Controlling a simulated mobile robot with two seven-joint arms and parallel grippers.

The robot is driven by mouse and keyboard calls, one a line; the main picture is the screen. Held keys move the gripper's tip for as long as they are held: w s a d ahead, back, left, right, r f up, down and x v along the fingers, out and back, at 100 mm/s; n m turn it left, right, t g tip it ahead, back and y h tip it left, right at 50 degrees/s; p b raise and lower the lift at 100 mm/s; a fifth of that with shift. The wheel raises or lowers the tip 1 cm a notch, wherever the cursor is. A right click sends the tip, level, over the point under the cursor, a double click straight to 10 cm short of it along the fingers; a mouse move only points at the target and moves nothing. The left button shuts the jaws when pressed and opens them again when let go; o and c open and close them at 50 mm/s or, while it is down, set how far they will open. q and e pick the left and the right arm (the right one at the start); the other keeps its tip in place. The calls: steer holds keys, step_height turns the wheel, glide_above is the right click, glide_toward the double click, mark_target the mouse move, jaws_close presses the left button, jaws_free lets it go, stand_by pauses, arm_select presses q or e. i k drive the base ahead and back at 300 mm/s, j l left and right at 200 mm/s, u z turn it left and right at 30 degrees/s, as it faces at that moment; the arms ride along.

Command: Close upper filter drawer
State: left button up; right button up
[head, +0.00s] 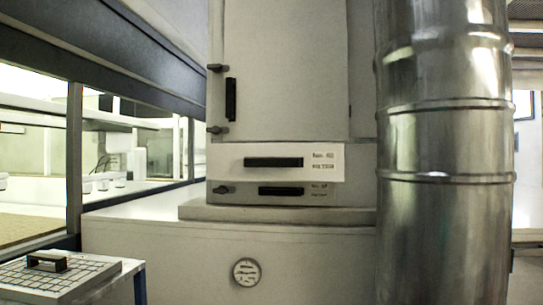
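The upper filter drawer (222,162) is a pale front panel with a black bar handle (273,162) and a small label at its right. It stands out from the cabinet, overhanging the drawer below, so it is partly open. The lower drawer (240,193) has a similar black handle and looks flush with the cabinet. Neither of my grippers shows in the head view.
A cabinet door (290,75) with a black handle is above the drawers. A ledge (280,214) juts out below them. A large metal duct (445,150) stands at the right. A low table (75,278) with a gridded, handled panel is at the lower left.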

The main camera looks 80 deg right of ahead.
mark_target(279, 161)
steer(key=z, duration=0.5)
steer(key=k+z, duration=0.15)
steer(key=z, duration=0.8)
steer(key=k+l+z, duration=0.1)
steer(key=z, duration=0.4)
steer(key=l+z, duration=0.1)
steer(key=z, duration=0.35)
steer(key=k+l, duration=0.05)
